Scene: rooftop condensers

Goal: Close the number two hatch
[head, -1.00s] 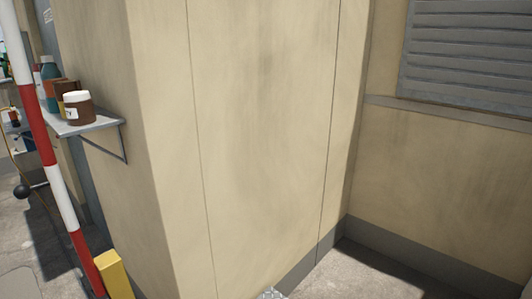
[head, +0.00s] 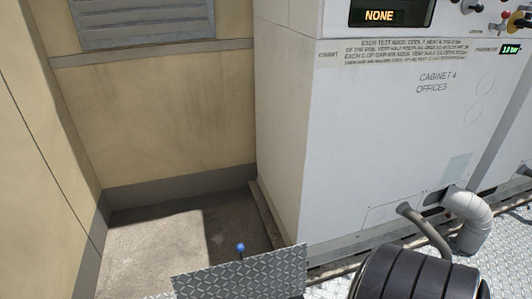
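A tread-plate panel (head: 240,275) shows at the bottom of the head view, standing up at a tilt beside the foot of a white cabinet. It looks like a raised hatch lid, but no number is visible on it. A blue ball-topped knob (head: 240,247) sticks up at its upper edge. The panel's lower part is cut off by the frame, so its hinge and any opening are hidden. Neither of my grippers is in view.
The white cabinet (head: 370,130), marked "CABINET 4 OFFICES", stands right of a tan wall (head: 165,120). A grey elbow pipe (head: 470,215) leaves its base. A black ribbed rounded object (head: 410,275) fills the bottom right. Bare concrete (head: 155,250) lies in the corner.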

